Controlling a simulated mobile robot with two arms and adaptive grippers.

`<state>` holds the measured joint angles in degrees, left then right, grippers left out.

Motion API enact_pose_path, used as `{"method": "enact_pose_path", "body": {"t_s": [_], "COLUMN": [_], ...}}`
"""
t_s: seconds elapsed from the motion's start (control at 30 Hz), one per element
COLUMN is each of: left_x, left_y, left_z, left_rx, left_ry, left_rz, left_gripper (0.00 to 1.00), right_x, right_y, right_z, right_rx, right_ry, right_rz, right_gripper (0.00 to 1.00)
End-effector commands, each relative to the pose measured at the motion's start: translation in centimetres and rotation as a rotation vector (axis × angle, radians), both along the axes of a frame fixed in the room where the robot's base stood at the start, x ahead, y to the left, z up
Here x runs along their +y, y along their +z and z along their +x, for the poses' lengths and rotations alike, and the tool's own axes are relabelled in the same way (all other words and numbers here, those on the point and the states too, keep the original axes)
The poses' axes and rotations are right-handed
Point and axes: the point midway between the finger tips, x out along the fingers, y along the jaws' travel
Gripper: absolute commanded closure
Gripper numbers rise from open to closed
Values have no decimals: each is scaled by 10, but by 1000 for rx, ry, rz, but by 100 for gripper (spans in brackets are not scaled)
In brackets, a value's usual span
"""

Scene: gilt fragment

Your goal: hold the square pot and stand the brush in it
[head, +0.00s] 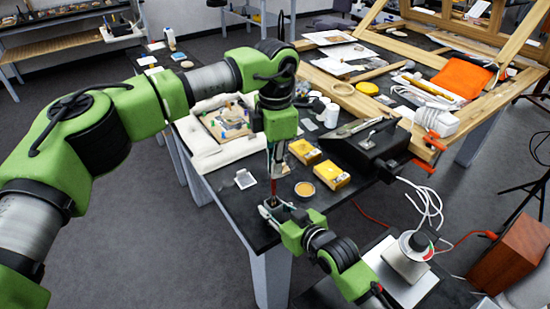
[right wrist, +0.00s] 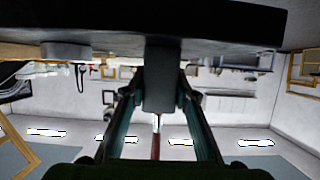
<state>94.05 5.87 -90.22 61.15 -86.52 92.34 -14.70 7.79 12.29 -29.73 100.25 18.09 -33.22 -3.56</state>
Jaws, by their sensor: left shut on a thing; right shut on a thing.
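The square pot (head: 267,210) stands at the near corner of the dark table. In the right wrist view it is a dark grey block (right wrist: 160,80) between my fingers. My right gripper (head: 276,213) is shut on it from the near right. My left gripper (head: 276,170) points down above the pot, shut on the brush (head: 273,188). The brush is upright, its red handle below the fingers. The right wrist view, which is upside down, shows its pale metal part and red handle (right wrist: 156,145) just beyond the pot's rim. Whether the tip is inside is hidden.
A padded tray of coloured pieces (head: 205,148) and a black case (head: 370,145) are farther back. The table's near edge is close.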

Motion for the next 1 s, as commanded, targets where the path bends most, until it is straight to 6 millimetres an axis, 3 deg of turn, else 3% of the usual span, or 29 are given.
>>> {"method": "enact_pose_path", "body": {"t_s": [0.43,1.0], "left_x": [0,0], "left_y": [-33,-40], "left_z": [0,0], "left_rx": [1,0], "left_ry": [1,1], "left_rz": [0,0], "left_gripper": [100,100], "right_x": [0,0], "right_y": [-1,-1], "right_z": [0,0], "right_rx": [1,2], "right_ry": [0,0], "right_rz": [-1,-1], "right_gripper": [94,94]}}
